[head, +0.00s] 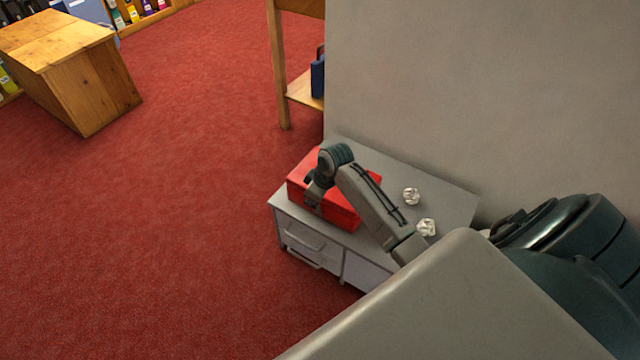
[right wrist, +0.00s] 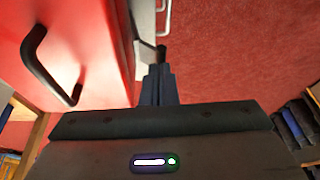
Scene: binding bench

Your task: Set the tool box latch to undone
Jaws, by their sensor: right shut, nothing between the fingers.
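The red tool box (head: 341,213) sits on a grey cabinet in the head view, partly hidden by my right arm. In the right wrist view the red tool box (right wrist: 85,35) fills the left side, with a dark handle (right wrist: 50,68) on its face. My right gripper (head: 314,196) is at the box's near left side, and its fingers are shut and empty. In the right wrist view the fingertips (right wrist: 158,70) are beside a small dark piece (right wrist: 152,50) sticking out by the box's edge, probably the latch. I cannot tell whether they touch, or how the latch is set. My left gripper is out of view.
The grey cabinet (head: 455,203) has drawers with handles and stands against a grey wall (head: 480,90). Two crumpled white balls (head: 411,196) (head: 426,227) lie on it, right of my forearm. A wooden shelf (head: 300,92) stands behind. Red carpet (head: 150,230) is open on the left.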

